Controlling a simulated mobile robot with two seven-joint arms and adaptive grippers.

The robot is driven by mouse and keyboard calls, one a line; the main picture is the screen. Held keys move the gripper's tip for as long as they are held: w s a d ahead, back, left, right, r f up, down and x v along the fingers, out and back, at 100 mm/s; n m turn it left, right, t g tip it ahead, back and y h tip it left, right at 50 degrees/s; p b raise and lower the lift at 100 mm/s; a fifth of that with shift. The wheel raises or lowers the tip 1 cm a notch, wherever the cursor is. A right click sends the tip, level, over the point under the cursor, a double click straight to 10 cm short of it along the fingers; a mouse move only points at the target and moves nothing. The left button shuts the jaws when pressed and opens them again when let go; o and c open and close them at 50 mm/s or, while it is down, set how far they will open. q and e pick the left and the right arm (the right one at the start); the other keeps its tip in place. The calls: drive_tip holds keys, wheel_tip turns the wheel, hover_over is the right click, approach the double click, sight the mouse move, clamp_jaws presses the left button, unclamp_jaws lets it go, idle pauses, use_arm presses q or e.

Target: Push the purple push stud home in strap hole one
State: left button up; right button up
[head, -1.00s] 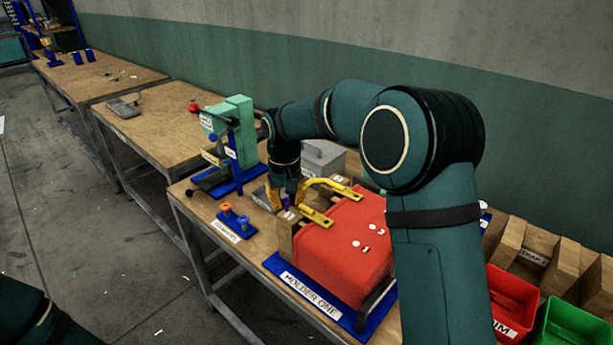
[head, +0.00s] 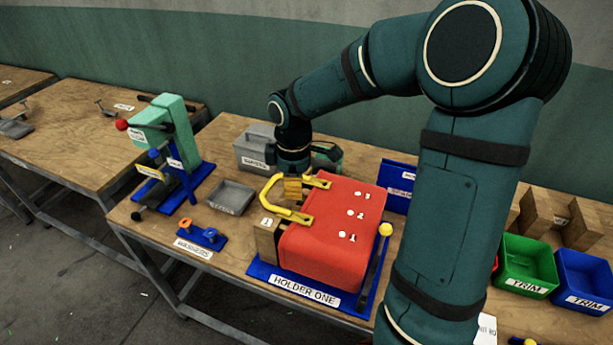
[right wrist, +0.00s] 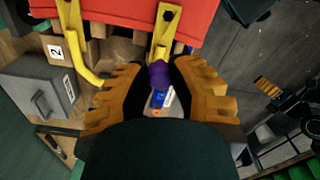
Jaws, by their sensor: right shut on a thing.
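My right gripper (head: 294,188) hangs over the left side of the red bag (head: 335,235), beside the yellow strap (head: 287,212). In the right wrist view, my right gripper (right wrist: 158,85) is shut on the purple push stud (right wrist: 158,75), which sits between its orange fingers. The yellow strap (right wrist: 162,28) runs just behind the stud in that picture. I cannot tell whether the stud touches it or where its hole lies. The stud is hidden in the head view. My left gripper is out of view.
The bag rests in blue holder one (head: 262,272) by a wooden block marked 1 (head: 266,235). A green press (head: 165,125), grey tray (head: 231,197), grey box (head: 255,147) and blue washer stand (head: 202,236) are to the left. Green (head: 527,265) and blue bins stand right.

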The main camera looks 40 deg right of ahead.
sight(307, 215)
drive_tip(key=s, duration=0.1)
drive_tip(key=s+n, duration=0.1)
drive_tip(key=s+d, duration=0.1)
drive_tip(key=shift+r+n, duration=0.25)
drive_tip(key=shift+n, duration=0.15)
drive_tip(key=shift+p, duration=0.35)
wheel_tip(307, 215, down, 6)
drive_tip(key=b, duration=0.4)
drive_tip(key=shift+r, duration=0.1)
idle(1.5)
drive_tip(key=shift+f+b, duration=1)
drive_tip(key=shift+f, duration=0.5)
